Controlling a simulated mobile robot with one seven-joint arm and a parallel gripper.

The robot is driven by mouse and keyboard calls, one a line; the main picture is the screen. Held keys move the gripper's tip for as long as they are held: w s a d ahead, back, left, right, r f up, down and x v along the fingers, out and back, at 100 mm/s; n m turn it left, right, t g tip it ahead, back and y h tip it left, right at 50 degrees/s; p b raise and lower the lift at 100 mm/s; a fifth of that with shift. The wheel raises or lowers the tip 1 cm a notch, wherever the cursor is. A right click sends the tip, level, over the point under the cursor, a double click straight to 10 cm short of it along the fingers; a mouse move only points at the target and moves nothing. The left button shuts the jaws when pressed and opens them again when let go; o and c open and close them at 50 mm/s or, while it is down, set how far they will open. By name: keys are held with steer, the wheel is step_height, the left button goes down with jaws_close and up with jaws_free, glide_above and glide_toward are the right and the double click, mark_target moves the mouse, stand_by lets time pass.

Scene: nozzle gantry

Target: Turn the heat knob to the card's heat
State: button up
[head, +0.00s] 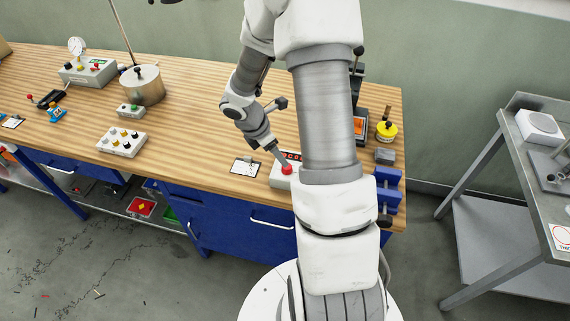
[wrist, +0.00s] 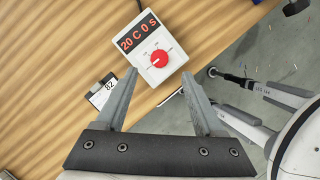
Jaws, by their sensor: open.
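The heat knob (wrist: 158,58) is a red dial with a white pointer line on a white box (wrist: 172,70). It also shows in the head view (head: 287,169). The pointer lies toward the lower left of the dial in the wrist view. The box's display (wrist: 138,32) reads "20 C 0 s". The card (wrist: 101,91) on a small clipboard lies left of the box; its number looks like 82, and my left finger partly covers the clipboard. My gripper (wrist: 159,74) is open and empty, its fingertips either side of the knob in the picture; I cannot tell whether they touch it.
Left along the bench stand a grey box with several knobs (head: 121,141), a metal pot (head: 141,84) and a gauge unit (head: 88,70). A grey metal table (head: 520,125) is further right.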

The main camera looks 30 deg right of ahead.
mark_target(287, 168)
steer(key=x, duration=0.7)
steer(key=shift+d+f, duration=0.15)
steer(key=shift+f, duration=0.05)
steer(key=shift+c, duration=0.2)
jaws_close()
